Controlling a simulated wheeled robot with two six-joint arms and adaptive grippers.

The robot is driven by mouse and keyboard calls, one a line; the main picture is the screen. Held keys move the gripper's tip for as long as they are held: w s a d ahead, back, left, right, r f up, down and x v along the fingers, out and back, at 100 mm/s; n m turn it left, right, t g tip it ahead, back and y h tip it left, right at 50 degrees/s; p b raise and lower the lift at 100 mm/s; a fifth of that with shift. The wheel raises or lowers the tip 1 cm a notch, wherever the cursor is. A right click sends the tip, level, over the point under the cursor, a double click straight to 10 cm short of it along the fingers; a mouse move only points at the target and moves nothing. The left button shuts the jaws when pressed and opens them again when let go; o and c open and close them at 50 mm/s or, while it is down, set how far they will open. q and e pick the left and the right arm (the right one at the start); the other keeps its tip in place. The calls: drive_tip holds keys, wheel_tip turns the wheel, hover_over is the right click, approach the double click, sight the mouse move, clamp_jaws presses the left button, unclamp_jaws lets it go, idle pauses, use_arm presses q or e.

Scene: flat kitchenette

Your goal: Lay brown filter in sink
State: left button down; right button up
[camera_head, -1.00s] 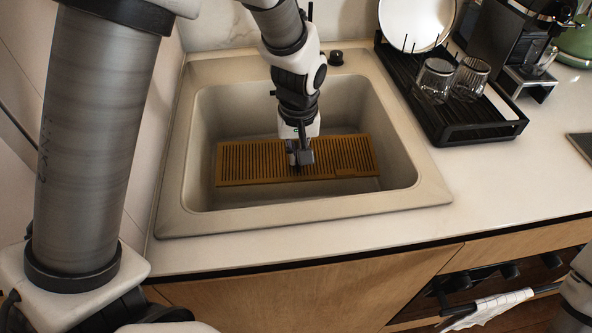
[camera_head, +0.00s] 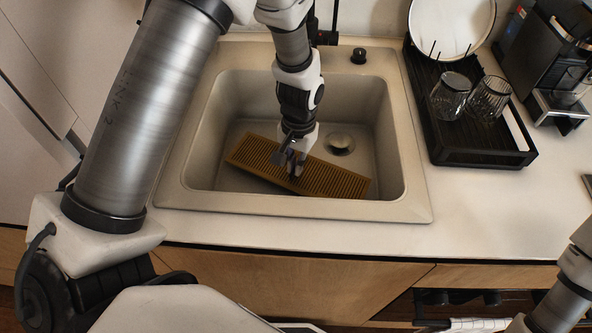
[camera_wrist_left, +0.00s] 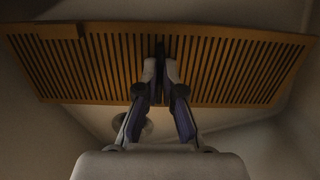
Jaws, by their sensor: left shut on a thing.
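The brown filter (camera_head: 335,181) is a flat slatted panel inside the sink (camera_head: 187,180), slanting down to the right in the head view. Whether it touches the sink floor is hard to tell. My left gripper (camera_head: 294,168) points down into the sink and is shut on the filter near its middle. In the left wrist view the filter (camera_wrist_left: 230,65) spans nearly the whole width, with the fingers (camera_wrist_left: 165,75) closed on a slat at its centre. My right gripper is not in view; only part of my right arm shows at the lower right.
A round drain (camera_head: 340,142) shows behind the filter. A black dish rack (camera_head: 470,158) with a white plate (camera_head: 452,25) and two glasses (camera_head: 450,95) stands right of the sink. A coffee machine (camera_head: 545,60) is at the far right. The counter front (camera_head: 500,215) is clear.

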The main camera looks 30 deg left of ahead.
use_arm(q)
drive_tip(key=shift+s+f, duration=0.1)
drive_tip(key=shift+f, duration=1.85)
drive_tip(key=c, duration=1.3)
unclamp_jaws()
drive_tip(key=r, duration=0.7)
drive_tip(key=shift+w+r, duration=0.3)
drive_tip(key=shift+w, duration=0.05)
